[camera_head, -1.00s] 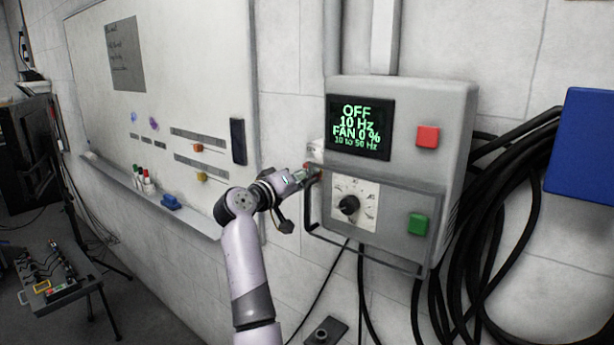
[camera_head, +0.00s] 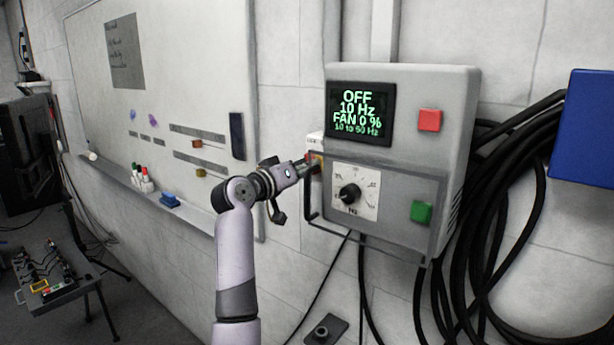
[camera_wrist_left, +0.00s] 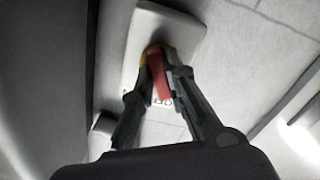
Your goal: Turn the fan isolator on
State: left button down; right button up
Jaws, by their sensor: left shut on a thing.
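The fan isolator (camera_wrist_left: 188,32) is a pale box on the left side of the grey control box, with a red handle (camera_wrist_left: 159,78) on a yellow base. In the wrist view the two fingers of my left gripper (camera_wrist_left: 160,75) are shut on the red handle, one on each side. In the head view my left gripper (camera_head: 309,164) reaches the isolator (camera_head: 315,142) at the control box's left edge and hides most of its handle. The display (camera_head: 360,112) reads OFF, 10 Hz, FAN 0 %. My right gripper is not in view.
The grey control box (camera_head: 400,75) carries a red button (camera_head: 429,120), a green button (camera_head: 421,212), a black knob (camera_head: 349,194) and a protruding bar frame (camera_head: 309,205). Black cables (camera_head: 500,200) hang at right. A whiteboard (camera_head: 215,80) is at left.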

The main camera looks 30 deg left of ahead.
pick_arm(q)
jog(key=shift+d+m+b, duration=0.2)
jog(key=shift+m+b, duration=1.35)
jog(key=shift+m, duration=5.85)
jog(key=c, duration=1.6)
grip_release()
